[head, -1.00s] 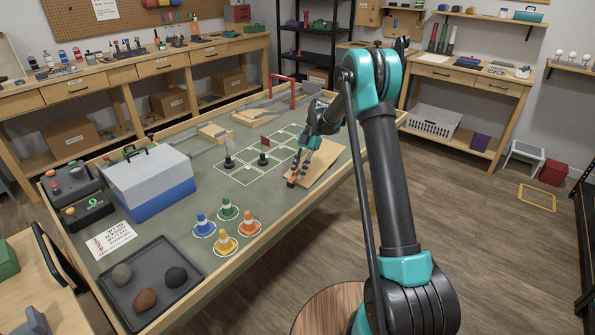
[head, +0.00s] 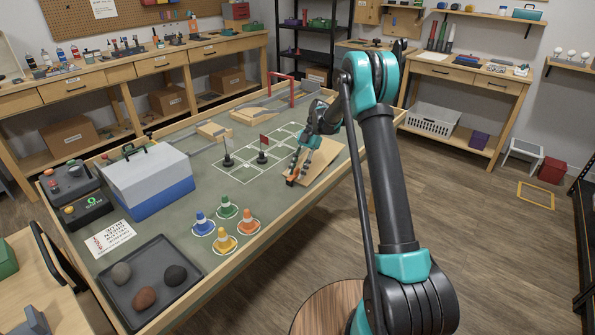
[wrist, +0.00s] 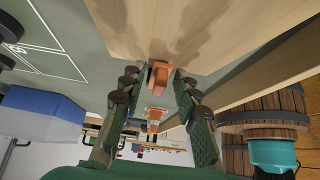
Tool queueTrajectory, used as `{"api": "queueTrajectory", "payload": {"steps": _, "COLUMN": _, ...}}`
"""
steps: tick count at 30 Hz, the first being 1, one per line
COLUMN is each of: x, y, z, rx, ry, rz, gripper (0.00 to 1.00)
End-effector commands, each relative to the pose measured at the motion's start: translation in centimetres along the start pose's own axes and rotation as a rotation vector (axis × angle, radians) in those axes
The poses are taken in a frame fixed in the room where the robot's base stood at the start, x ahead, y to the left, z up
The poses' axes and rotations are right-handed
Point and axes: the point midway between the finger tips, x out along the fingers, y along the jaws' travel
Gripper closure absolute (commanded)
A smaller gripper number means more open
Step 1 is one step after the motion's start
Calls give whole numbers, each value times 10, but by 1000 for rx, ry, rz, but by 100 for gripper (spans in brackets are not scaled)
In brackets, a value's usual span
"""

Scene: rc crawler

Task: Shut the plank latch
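A pale wooden plank (head: 322,160) lies sloped at the near right edge of the green-topped table, and fills the upper part of the wrist view (wrist: 200,30). A small orange latch (wrist: 158,75) sits at the plank's end. It also shows in the head view (head: 290,181), partly hidden. My gripper (wrist: 155,85) is open, with one dark green finger on each side of the latch. Gaps show between the latch and both fingers. In the head view my gripper (head: 298,161) is low over the plank's near end.
Several traffic cones (head: 223,240) stand in front of the plank. A flag post (head: 262,156) stands to its left on a white grid. A blue and grey toolbox (head: 150,180) and a tray of rocks (head: 130,300) are farther left. The table has a raised wooden rim.

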Motion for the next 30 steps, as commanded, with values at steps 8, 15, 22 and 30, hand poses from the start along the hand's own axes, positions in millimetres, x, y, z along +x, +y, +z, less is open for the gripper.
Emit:
{"api": "queueTrajectory", "payload": {"steps": 8, "x": -18, "y": 0, "z": 0, "rx": 2, "ry": 0, "rz": 1, "gripper": 69}}
{"api": "queueTrajectory", "payload": {"steps": 15, "x": -66, "y": 0, "z": 0, "rx": 2, "ry": 0, "rz": 0, "gripper": 69}}
{"api": "queueTrajectory", "payload": {"steps": 22, "x": -104, "y": 0, "z": 0, "rx": 0, "ry": 0, "rz": 1, "gripper": 69}}
{"api": "queueTrajectory", "payload": {"steps": 30, "x": -120, "y": 0, "z": 0, "rx": 0, "ry": 0, "rz": 0, "gripper": 69}}
